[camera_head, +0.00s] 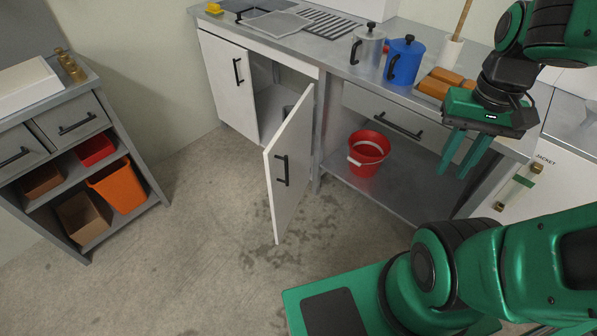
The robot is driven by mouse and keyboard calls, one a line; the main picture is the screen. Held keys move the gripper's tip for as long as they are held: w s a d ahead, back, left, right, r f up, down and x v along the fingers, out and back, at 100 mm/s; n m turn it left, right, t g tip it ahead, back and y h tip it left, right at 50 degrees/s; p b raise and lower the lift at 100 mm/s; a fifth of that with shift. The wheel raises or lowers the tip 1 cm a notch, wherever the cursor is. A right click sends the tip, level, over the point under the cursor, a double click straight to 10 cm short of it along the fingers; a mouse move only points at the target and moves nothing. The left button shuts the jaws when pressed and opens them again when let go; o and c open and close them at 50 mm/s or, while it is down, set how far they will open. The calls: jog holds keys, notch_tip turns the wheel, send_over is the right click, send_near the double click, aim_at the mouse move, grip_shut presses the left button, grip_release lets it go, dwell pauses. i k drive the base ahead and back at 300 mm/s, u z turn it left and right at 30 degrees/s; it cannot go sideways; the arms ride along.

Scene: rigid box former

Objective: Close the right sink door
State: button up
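The right sink door (287,168) is a white panel with a black bar handle (282,170). It stands swung out well away from the cabinet, and the opening behind it shows a dim interior (273,98). The left sink door (231,84) is shut, with its own black handle. My gripper (463,158) is green, with two fingers pointing down and a gap between them. It is open and empty, to the right of the open door and apart from it, in front of the drawer unit.
A red bucket (368,152) stands on the low shelf right of the door. A blue pot (403,61), a grey pot (367,46) and bread loaves (440,82) are on the counter. A shelf unit with an orange bin (118,186) is at left. The floor (215,240) between is clear.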

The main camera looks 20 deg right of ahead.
aim_at(286, 158)
jog(key=i, duration=0.95)
jog(key=z, duration=0.3)
jog(key=k, duration=1.6)
jog(key=u, duration=0.7)
jog(key=i, duration=1.05)
